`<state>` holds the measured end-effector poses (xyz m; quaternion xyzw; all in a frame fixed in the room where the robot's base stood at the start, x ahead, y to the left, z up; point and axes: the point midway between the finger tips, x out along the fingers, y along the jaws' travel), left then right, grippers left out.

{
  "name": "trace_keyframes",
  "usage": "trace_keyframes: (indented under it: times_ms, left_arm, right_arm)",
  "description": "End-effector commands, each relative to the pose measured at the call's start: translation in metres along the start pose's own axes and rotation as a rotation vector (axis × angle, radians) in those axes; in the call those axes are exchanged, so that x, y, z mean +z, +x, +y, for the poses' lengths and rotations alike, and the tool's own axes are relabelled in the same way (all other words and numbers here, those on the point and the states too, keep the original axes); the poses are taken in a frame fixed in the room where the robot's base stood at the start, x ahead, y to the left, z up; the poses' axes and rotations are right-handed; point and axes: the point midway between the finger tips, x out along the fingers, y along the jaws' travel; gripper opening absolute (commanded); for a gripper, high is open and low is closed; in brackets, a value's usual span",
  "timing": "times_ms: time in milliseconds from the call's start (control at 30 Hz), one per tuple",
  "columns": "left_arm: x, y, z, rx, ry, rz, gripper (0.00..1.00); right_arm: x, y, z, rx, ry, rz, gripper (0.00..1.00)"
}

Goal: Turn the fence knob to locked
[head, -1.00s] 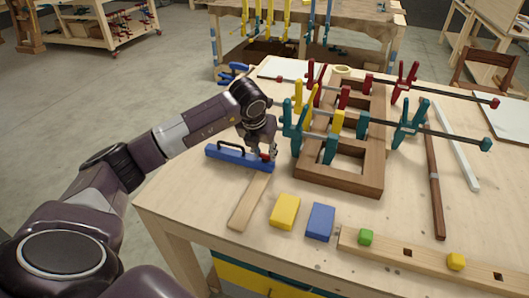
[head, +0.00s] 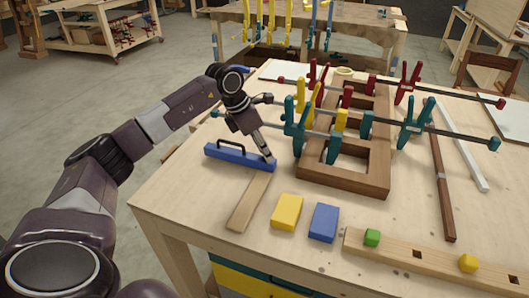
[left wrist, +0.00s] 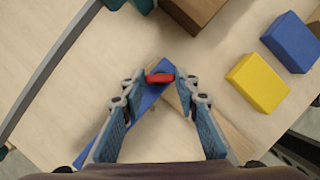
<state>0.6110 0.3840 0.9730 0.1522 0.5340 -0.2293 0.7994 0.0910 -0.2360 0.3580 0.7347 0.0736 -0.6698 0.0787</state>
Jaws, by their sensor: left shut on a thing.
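The blue fence (head: 232,155), with a black handle, lies on the workbench across the far end of a pale wooden strip (head: 248,203). In the left wrist view the fence (left wrist: 148,100) runs diagonally between my fingers. Its red knob (left wrist: 160,78) sits between the fingertips, lying crosswise in the picture. My left gripper (head: 268,157) reaches down at a tilt to the right end of the fence and is shut on the knob. The gripper hides the knob in the head view. My right gripper is not in view.
A brown wooden frame (head: 345,182) with several clamps stands close to the right of the gripper. A yellow block (head: 287,211) and a blue block (head: 323,222) lie nearer the front. The bench's left front corner is clear.

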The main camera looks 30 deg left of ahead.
Motion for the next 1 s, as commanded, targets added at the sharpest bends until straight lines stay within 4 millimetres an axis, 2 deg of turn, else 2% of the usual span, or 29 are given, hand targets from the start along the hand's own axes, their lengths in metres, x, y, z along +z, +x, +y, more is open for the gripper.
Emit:
trace_keyframes:
  times_ms: [600, 1000]
  left_arm:
    - [0.0031, -0.001, 0.0057, -0.211, 0.512, -0.002, 0.04]
    - [0.0029, 0.0, 0.0068, -0.287, 0.699, 0.001, 0.04]
  right_arm:
    - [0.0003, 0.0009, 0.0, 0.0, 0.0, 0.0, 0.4]
    - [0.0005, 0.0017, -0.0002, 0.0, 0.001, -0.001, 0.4]
